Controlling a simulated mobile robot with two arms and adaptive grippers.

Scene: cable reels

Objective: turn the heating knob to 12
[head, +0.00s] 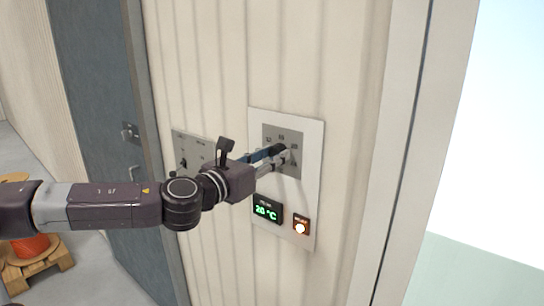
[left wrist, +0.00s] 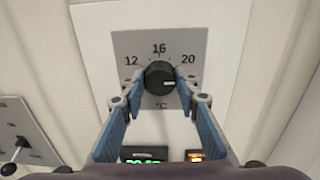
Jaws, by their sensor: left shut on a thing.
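The heating knob (left wrist: 159,76) is a round black dial on a grey plate marked 12, 16, 20 and °C in the left wrist view. Its white mark points right, a little below the 20. My left gripper (left wrist: 158,84) has one blue-padded finger at each side of the knob and is shut on it. In the head view my left gripper (head: 280,154) reaches from the left to the grey plate (head: 292,135), and its fingers hide most of the knob. The display (head: 266,210) below reads 20 °C in green. My right gripper is not in view.
The white panel (head: 313,135) also carries a lit orange button (head: 300,227). A second grey switch plate (head: 193,150) is just left, partly behind my arm. A blue-grey door (head: 95,120) and a reel on a pallet (head: 38,273) stand further left.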

